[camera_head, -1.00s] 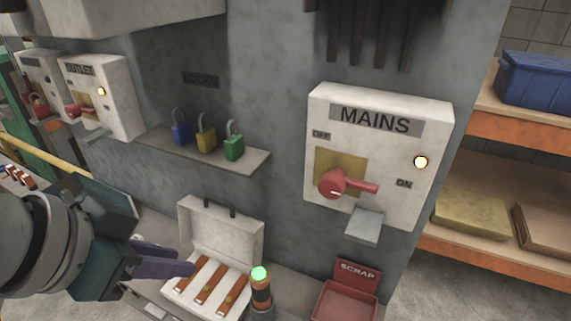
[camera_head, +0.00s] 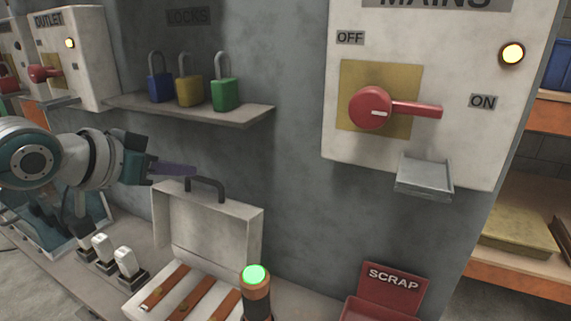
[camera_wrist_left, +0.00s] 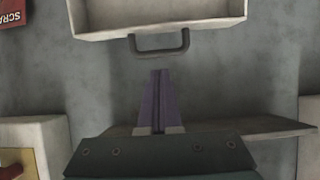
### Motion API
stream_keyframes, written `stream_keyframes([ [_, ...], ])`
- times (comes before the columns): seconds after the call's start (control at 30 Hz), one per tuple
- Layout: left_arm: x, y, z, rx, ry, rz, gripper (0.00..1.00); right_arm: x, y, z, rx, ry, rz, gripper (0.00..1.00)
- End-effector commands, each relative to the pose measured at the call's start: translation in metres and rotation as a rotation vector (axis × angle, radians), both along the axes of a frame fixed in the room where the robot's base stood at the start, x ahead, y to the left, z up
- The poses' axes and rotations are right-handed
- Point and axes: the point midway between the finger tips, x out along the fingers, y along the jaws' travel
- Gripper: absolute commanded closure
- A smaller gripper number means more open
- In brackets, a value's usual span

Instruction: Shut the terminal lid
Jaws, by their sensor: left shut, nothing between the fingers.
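The terminal box is open, with its white lid (camera_head: 212,232) standing upright at the back and a dark handle (camera_head: 207,188) on the lid's top edge. Copper-brown bars (camera_head: 188,289) with pale ends lie in the box below the lid. My left gripper (camera_head: 192,171) is shut and empty, its purple fingers just behind and above the lid's top edge, left of the handle in the head view. In the left wrist view the shut fingertips (camera_wrist_left: 160,74) point at the handle (camera_wrist_left: 159,43), with a small gap between. My right gripper is not in view.
A lamp with a green top (camera_head: 255,274) stands at the box's front right. The red scrap bin (camera_head: 392,290) is further right. A shelf (camera_head: 245,116) with padlocks (camera_head: 224,95) is above the lid. The mains box (camera_head: 425,150) with a red lever hangs at right.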

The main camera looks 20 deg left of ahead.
Motion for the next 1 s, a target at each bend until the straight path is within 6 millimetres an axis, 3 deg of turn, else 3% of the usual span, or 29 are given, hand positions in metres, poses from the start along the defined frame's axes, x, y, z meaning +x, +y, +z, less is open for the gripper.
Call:
stream_keyframes([
  [0.2,0.031,-0.003,-0.02,-0.001,-0.002,0.001,1.0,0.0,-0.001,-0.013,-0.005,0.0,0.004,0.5],
  [0.4,0.045,-0.004,-0.028,-0.001,0.0,0.0,1.0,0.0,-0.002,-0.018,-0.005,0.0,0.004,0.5],
  [1.0,0.047,-0.005,-0.03,0.0,-0.018,-0.002,1.0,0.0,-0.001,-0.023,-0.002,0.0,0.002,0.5],
])
